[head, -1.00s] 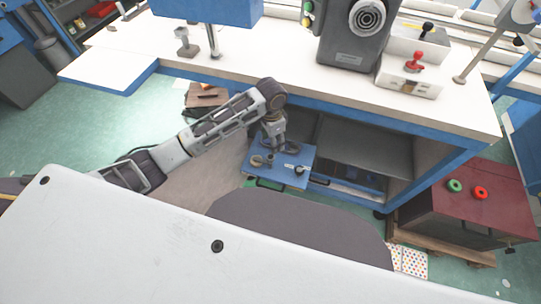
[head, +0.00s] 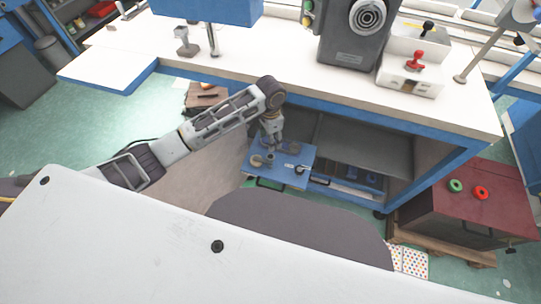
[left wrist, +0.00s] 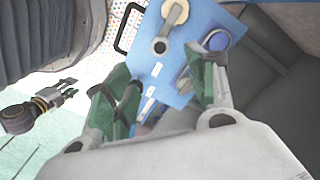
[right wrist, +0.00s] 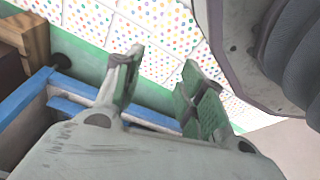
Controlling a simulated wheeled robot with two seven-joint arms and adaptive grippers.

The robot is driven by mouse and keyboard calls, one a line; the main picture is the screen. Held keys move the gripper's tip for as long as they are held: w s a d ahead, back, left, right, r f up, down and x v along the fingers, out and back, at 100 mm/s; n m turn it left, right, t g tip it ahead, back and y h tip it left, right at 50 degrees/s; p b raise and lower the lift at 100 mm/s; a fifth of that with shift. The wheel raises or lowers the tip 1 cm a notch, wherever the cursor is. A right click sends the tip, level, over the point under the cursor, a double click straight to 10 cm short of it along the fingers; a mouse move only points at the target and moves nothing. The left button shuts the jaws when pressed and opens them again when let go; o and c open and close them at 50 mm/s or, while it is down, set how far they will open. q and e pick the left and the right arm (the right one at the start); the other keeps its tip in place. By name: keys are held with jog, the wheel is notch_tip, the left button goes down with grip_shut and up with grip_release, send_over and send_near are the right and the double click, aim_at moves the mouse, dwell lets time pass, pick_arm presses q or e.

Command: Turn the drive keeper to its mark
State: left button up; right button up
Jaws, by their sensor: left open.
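A blue panel (head: 284,179) bearing several small fittings sits low under the bench front. My left gripper (head: 271,146) is above it, pointing down. In the left wrist view its two green-padded fingers (left wrist: 160,95) are apart, with the blue panel (left wrist: 168,72) beyond them. The panel carries a tan lever-like piece (left wrist: 175,14), a dark-holed ring (left wrist: 160,46) and a blue round knob (left wrist: 217,40). Another tan piece is partly hidden by the right-hand finger. I cannot tell which fitting is the drive keeper, nor see its mark. My right gripper (right wrist: 163,92) is open and empty.
The white bench top (head: 270,73) with its blue edge overhangs behind the panel. An open shelf (head: 365,150) lies right of the panel. A dark red cabinet (head: 450,215) stands further right. A dotted sheet (right wrist: 110,25) and blue frame bars show near my right gripper.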

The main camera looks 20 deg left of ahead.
pick_arm(q)
jog(key=b, duration=0.2)
send_over(270, 157)
notch_tip(270, 157, down, 7)
jog(key=shift+w+f, duration=0.1)
jog(key=shift+f, duration=0.05)
jog(key=shift+f+b, duration=0.45)
jog(key=shift+f, duration=1.95)
pick_arm(e)
notch_tip(270, 157, up, 8)
jog(key=w+a, duration=0.2)
jog(key=a, duration=0.1)
jog(key=shift+w+r+g, duration=0.15)
jog(key=shift+r+g, duration=0.05)
jog(key=shift+g, duration=0.1)
pick_arm(q)
grip_shut()
